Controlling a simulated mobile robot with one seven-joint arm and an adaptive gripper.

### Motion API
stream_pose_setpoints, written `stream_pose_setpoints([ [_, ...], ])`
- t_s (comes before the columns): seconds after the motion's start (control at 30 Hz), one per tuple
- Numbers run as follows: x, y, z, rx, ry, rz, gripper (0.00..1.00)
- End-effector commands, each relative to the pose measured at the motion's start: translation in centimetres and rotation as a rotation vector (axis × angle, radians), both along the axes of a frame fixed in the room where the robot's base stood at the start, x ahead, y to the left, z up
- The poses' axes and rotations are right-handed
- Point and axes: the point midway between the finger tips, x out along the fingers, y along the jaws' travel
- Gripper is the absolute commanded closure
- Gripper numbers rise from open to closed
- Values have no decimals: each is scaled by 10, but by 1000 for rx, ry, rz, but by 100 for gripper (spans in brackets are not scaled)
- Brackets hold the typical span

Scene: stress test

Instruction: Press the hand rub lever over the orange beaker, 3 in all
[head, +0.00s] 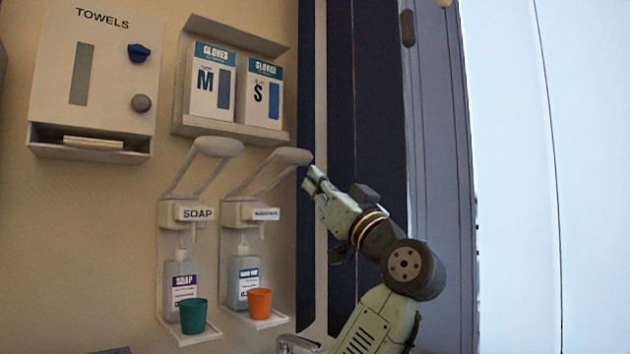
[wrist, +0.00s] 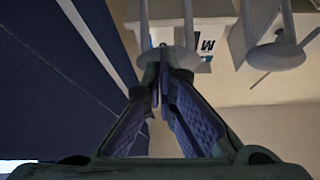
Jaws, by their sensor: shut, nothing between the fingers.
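The hand rub dispenser (head: 240,215) is the right one of two on the wall, its small label hard to read. Its long lever ends in a grey pad (head: 291,157), raised; the pad also shows behind my fingertips in the wrist view (wrist: 182,56). The orange beaker (head: 259,303) stands upright on the tray under this dispenser, in front of its bottle (head: 243,276). My gripper (head: 313,178) is shut and empty, just right of and slightly below the pad; in the wrist view its fingertips (wrist: 163,70) overlap the pad. I cannot tell whether they touch.
The soap dispenser (head: 190,240) hangs to the left, with a green beaker (head: 193,316) on its tray and its own raised lever (head: 218,147). Glove boxes (head: 236,88) are above, and a towel box (head: 95,75) is upper left. A tap (head: 298,343) is below.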

Motion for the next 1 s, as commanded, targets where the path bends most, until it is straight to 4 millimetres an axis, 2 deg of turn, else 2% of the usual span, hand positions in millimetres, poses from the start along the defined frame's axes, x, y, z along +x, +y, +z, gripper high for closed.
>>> stream_pose_setpoints([
  [0.3,-57,-40,0,0,-5,-7,100],
  [0.5,-87,-60,0,0,-4,-4,100],
  [0.7,-99,-68,0,0,-1,-2,100],
  [1.0,-101,-69,0,0,-1,-1,100],
])
